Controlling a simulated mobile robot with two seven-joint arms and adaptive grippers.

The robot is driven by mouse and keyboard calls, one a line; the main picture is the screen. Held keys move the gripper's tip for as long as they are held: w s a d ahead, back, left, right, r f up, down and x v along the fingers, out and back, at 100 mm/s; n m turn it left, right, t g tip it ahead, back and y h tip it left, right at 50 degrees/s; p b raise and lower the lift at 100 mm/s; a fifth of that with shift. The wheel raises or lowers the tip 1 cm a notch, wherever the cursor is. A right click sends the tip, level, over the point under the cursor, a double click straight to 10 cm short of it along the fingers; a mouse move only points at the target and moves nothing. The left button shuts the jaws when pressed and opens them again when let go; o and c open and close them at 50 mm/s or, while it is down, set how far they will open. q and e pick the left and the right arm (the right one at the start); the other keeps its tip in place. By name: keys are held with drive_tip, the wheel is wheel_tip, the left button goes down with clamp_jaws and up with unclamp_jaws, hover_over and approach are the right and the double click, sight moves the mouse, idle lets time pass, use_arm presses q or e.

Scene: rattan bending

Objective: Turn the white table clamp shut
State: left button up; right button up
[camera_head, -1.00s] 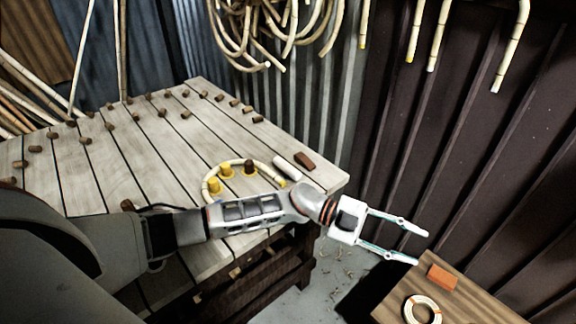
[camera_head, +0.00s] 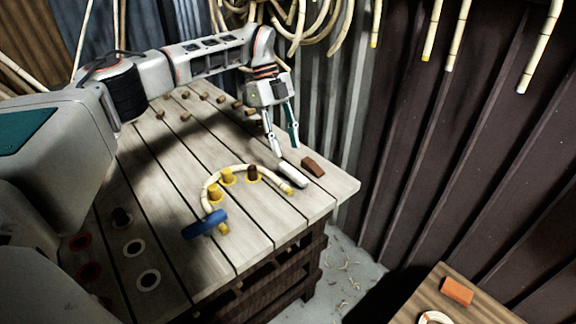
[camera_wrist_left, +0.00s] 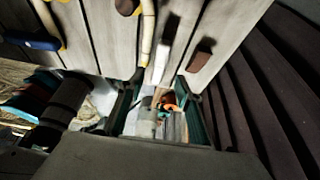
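The white table clamp (camera_head: 292,174) is a short white bar lying near the right end of the slatted workbench (camera_head: 325,190). It sits beside the end of a bent rattan cane (camera_head: 207,187). My left gripper (camera_head: 286,150) points down above the bench just behind the clamp, its fingers apart with nothing between them. In the left wrist view the clamp (camera_wrist_left: 162,62) lies ahead of the open fingers (camera_wrist_left: 160,82). I cannot tell whether a fingertip touches it. My right gripper is not in view.
A brown block (camera_head: 313,166) lies close to the clamp's right. Yellow and brown pegs (camera_head: 228,175) stand along the cane, with a blue clamp (camera_head: 205,224) at its other end. A small table (camera_head: 440,295) with an orange block (camera_head: 457,291) is at lower right.

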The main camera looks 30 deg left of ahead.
sight(293, 171)
use_arm(q)
drive_tip(key=x, duration=0.7)
drive_tip(key=shift+d+f+b, duration=0.25)
drive_tip(key=shift+b, duration=0.05)
clamp_jaws()
